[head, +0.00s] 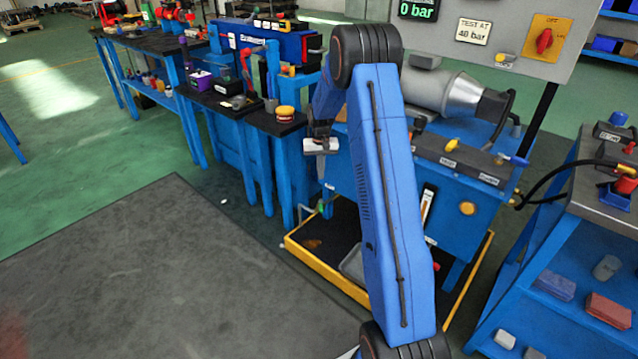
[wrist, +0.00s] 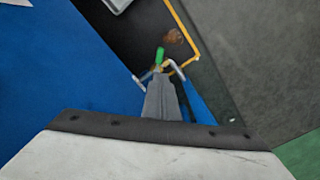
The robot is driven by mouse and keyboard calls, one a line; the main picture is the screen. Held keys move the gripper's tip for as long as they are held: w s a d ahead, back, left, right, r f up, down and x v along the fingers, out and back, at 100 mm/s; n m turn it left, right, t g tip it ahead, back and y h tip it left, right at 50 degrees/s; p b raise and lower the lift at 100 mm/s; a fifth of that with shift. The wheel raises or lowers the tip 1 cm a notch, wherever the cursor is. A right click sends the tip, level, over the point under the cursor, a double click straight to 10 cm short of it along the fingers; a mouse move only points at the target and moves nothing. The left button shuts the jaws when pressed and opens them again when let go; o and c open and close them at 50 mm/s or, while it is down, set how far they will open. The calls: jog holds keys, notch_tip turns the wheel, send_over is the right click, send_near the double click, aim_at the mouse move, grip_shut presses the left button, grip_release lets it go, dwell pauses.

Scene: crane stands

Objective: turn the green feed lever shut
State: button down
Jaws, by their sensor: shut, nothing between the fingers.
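The green feed lever (wrist: 159,56) shows in the wrist view just beyond my fingertips, above a dark floor tray. Contact cannot be told. In the head view my gripper (head: 320,146) hangs left of my arm, higher in the picture than the lever.
The yellow-edged drip tray (head: 328,279) lies under the blue test bench (head: 455,195). A blue panel (wrist: 60,85) fills the wrist view's left side. Side tables (head: 277,123) with small items stand at left. A dark mat (head: 150,265) leaves open floor.

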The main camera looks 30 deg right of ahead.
aim_at(321, 206)
jog(key=w+a+f+n+g+h, duration=0.15)
jog(key=a+f+n, duration=0.25)
jog(key=n, duration=0.5)
jog(key=w+a+f+n+h, duration=0.1)
jog(key=w+a+f+n, duration=0.25)
jog(key=n, duration=0.45)
jog(key=s+d+f, duration=0.3)
jog(key=d+f, duration=0.1)
jog(key=f, duration=0.5)
jog(key=shift+s+d+f, duration=0.2)
jog(key=shift+s+d, duration=0.15)
jog(key=shift+d, duration=0.05)
